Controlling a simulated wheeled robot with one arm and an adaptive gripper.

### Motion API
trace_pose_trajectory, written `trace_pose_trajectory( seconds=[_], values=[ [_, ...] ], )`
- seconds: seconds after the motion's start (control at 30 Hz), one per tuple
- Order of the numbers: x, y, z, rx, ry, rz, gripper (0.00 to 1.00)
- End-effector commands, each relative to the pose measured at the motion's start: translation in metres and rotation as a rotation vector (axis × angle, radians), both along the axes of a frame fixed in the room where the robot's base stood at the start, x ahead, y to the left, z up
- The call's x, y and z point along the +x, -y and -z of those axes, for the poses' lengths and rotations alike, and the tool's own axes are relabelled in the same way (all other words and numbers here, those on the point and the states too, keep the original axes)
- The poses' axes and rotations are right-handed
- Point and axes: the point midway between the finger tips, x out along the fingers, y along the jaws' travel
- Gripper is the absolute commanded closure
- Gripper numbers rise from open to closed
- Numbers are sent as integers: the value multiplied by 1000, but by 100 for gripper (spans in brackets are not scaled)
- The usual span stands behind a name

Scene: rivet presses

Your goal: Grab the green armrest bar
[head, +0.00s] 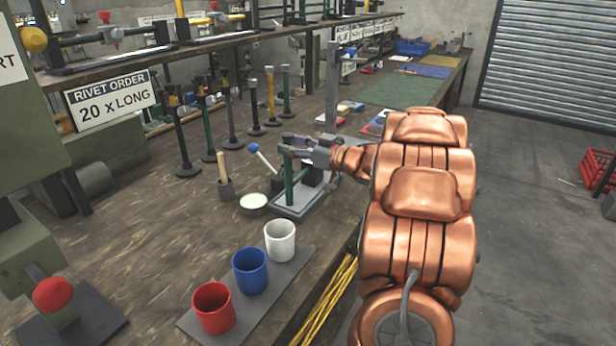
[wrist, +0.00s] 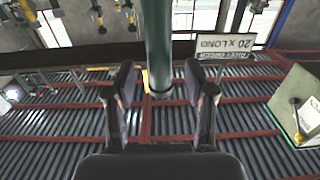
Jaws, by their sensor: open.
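The green armrest bar (head: 289,182) stands upright in a small grey fixture on the workbench in the head view. My gripper (head: 287,146) reaches in from the right at the bar's upper part. In the wrist view the bar (wrist: 158,45) runs down from the top edge and ends between the two fingers. My gripper (wrist: 162,84) is open there, with a gap on both sides of the bar. The fixture's far side is partly hidden by the gripper.
A blue-knobbed lever (head: 262,157), a shallow round dish (head: 253,203) and a brush holder (head: 225,188) stand left of the fixture. Red (head: 213,309), blue (head: 249,271) and white (head: 280,240) cups are in front. Several bars on stands (head: 232,120) stand behind, below a shelf.

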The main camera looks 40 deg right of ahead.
Motion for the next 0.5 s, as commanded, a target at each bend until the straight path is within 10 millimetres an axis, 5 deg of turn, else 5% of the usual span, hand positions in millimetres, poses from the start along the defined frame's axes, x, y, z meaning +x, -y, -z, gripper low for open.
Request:
trace_pose_trajectory(
  seconds=[0.5],
  values=[
    [17, -6, 0, 1, 0, 0, 49]
  ],
)
